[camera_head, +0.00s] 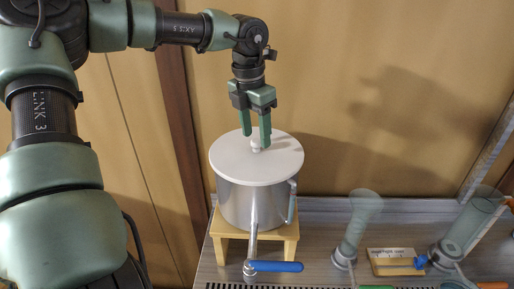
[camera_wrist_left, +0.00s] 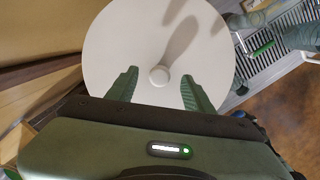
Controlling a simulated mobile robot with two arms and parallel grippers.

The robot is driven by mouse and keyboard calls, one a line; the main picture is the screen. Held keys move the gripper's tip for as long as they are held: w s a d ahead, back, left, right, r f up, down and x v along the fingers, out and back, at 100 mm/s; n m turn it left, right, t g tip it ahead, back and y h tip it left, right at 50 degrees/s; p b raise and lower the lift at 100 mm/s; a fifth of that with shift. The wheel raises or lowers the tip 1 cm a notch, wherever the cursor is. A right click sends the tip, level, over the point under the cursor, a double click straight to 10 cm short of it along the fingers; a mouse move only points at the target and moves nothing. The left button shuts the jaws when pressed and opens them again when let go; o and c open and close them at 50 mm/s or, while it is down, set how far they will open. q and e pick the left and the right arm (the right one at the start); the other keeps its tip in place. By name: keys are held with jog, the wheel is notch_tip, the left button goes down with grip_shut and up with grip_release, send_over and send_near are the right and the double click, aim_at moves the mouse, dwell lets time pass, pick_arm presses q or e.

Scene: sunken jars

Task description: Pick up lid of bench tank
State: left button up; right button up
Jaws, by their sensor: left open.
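The bench tank (camera_head: 250,203) is a shiny metal pot standing upright on a small wooden stand. Its lid (camera_head: 240,165) is a white disc lying on top, with a small round knob (camera_head: 256,143) in the middle. The lid (camera_wrist_left: 120,50) fills the middle of the left wrist view, with the knob (camera_wrist_left: 159,76) at its centre. My left gripper (camera_head: 257,138) points down over the lid, open, with its green fingers on either side of the knob. In the left wrist view the fingers (camera_wrist_left: 160,90) stand apart from the knob. My right gripper is not in view.
The wooden stand (camera_head: 281,242) sits on a grey bench (camera_head: 318,220). A pipe with a blue-handled valve (camera_head: 275,266) comes from the tank's front. To the right are clear glass vessels (camera_head: 362,220) and a wooden block with a label (camera_head: 392,260). A wall stands close behind.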

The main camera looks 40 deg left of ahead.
pick_arm(q)
jog(key=shift+f, duration=0.75)
grip_shut()
dwell(0.9)
